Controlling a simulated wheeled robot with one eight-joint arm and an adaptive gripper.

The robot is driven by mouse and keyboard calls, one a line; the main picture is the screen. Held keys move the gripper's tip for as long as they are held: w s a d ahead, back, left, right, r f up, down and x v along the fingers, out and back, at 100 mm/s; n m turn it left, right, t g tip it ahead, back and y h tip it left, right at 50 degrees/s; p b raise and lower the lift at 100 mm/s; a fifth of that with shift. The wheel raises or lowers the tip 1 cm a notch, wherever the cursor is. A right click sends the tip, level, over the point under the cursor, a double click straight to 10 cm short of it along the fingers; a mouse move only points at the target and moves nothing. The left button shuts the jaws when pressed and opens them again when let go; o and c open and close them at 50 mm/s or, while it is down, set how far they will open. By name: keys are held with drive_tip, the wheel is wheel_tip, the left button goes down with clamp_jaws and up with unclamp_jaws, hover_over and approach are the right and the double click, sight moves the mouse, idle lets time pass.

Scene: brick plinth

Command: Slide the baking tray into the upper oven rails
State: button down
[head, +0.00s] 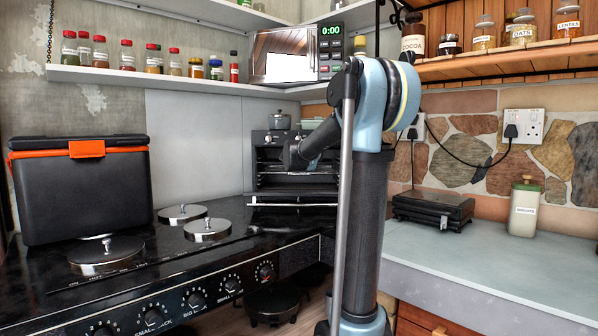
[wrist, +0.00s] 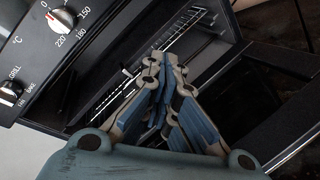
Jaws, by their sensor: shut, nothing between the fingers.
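The small dark oven (head: 268,170) stands open in the back corner, with a bright-edged flat part (head: 292,203) at its lower front that could be its door or a tray. In the wrist view, metal rack bars or rails (wrist: 185,30) run slantwise across the dark oven opening. My gripper (wrist: 163,60) is shut and empty, its fingertips overlapping the opening in that view. I cannot tell how deep they are. In the head view my arm hides part of the oven and the fingers are not clear. I cannot make out the baking tray for certain.
A cooktop with lidded burners (head: 208,229) and a black orange-trimmed box (head: 80,190) fill the left. A black grill (head: 433,208) and a cream canister (head: 524,208) stand on the right counter (head: 480,265). The oven's knob panel (wrist: 40,50) is close beside my gripper.

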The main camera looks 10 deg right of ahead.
drive_tip(key=s+a+f+n+t, duration=0.1)
drive_tip(key=n, duration=0.2)
drive_tip(key=s+a+n+t+y, duration=0.1)
drive_tip(key=s+a+n, duration=0.1)
drive_tip(key=n, duration=0.2)
drive_tip(key=s+a+f+n+t+y, duration=0.1)
drive_tip(key=s+n, duration=0.1)
drive_tip(key=n, duration=0.2)
drive_tip(key=shift+s+a+f, duration=0.15)
drive_tip(key=shift+a+f, duration=0.2)
drive_tip(key=shift+s+a+f+n+y, duration=0.2)
drive_tip(key=shift+s+a+n+y, duration=0.1)
drive_tip(key=shift+n, duration=0.5)
drive_tip(key=w+d, duration=0.2)
drive_tip(key=w, duration=1.1)
drive_tip(key=shift+w+d, duration=0.35)
drive_tip(key=shift+w, duration=0.1)
drive_tip(key=w, duration=0.2)
drive_tip(key=w+d, duration=0.1)
drive_tip(key=w, duration=0.3)
drive_tip(key=shift+w+d, duration=0.25)
drive_tip(key=shift+w, duration=0.15)
drive_tip(key=s+a, duration=0.2)
drive_tip(key=s, duration=1.1)
drive_tip(key=shift+s+a, duration=0.3)
drive_tip(key=shift+a, duration=0.1)
